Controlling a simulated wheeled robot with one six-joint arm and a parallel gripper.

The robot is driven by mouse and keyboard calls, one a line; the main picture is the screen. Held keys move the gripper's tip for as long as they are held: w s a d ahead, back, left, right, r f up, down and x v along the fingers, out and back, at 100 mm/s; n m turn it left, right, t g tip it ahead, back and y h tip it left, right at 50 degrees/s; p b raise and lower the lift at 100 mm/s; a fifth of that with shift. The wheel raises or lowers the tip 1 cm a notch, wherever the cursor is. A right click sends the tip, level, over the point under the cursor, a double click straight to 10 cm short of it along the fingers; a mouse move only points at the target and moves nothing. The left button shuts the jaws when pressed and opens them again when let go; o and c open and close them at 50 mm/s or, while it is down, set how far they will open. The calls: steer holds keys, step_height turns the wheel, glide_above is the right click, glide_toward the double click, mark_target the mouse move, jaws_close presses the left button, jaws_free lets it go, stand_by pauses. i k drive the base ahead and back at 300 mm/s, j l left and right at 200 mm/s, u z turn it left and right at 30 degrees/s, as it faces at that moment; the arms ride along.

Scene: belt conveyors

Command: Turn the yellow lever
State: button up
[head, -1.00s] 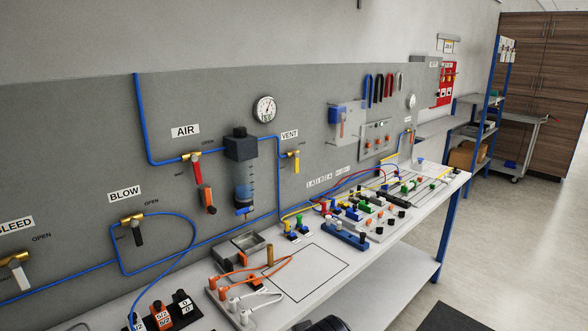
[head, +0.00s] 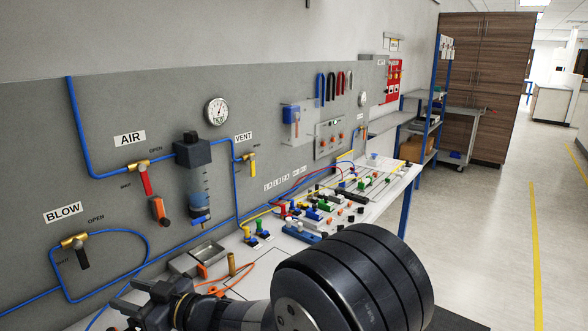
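The yellow lever (head: 252,165) hangs down from its brass valve under the VENT label (head: 243,137), on the grey wall panel. It sits right of the filter bowl. My gripper (head: 122,294) is at the lower left of the head view, in front of the bench and well below and left of the yellow lever. Its two grey fingers stand apart with nothing between them. My dark arm link covers part of the bench at the lower middle.
A red lever (head: 145,180) hangs under AIR and a black lever (head: 82,256) under BLOW. Blue tubing (head: 240,200) runs along the panel. A metal tray (head: 197,259) and several coloured fittings lie on the bench. The floor at the right is clear.

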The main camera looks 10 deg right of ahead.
mark_target(252, 157)
steer(key=i+l+z, duration=0.15)
steer(key=i+z, duration=0.6)
steer(key=i, duration=0.65)
